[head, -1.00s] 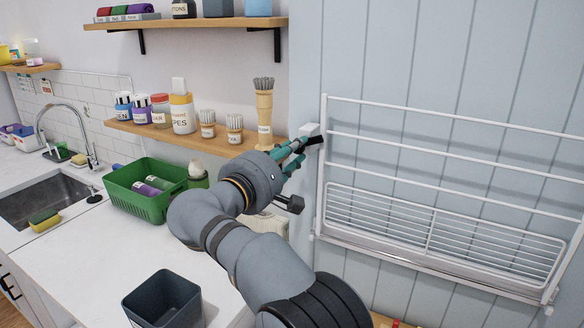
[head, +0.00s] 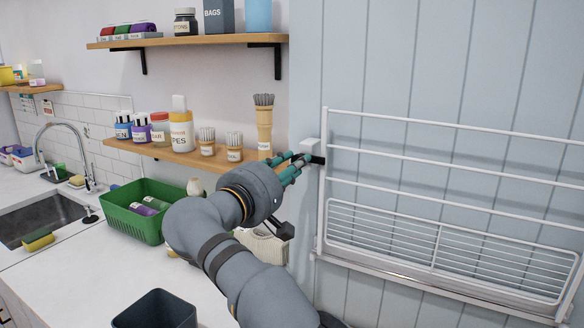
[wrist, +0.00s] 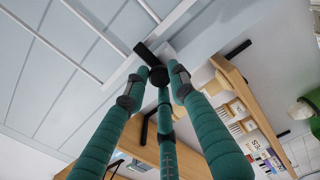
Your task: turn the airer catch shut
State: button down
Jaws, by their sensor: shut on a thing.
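The airer catch (head: 318,160) is a small black lever beside a white block (head: 310,146) on the wall, at the upper left side of the white wire airer (head: 321,205). My gripper (head: 301,160) has teal fingers and reaches the catch from the left, shut on it. In the wrist view the black catch (wrist: 147,53) lies across the airer's white frame, with the dark fingertips (wrist: 155,82) closed around its near end. The fingertips partly hide the catch. The airer stands close to the pale blue panelled wall.
A wooden shelf (head: 182,154) with jars and brushes is just left of my gripper. Another shelf (head: 190,41) is above. A green basket (head: 134,228) and dark bin (head: 155,312) stand on the white counter. The wall right of the airer's edge is flat.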

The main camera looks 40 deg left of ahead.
jog(key=shift+w+d+f, duration=0.1)
jog(key=shift+d+f, duration=0.05)
jog(key=c, duration=1.5)
grip_release()
jog(key=shift+d, duration=0.1)
jog(key=shift+o, duration=0.2)
jog(key=s+d, duration=0.1)
jog(key=s, duration=1.1)
jog(key=shift+d, duration=0.2)
jog(key=shift+w, duration=0.1)
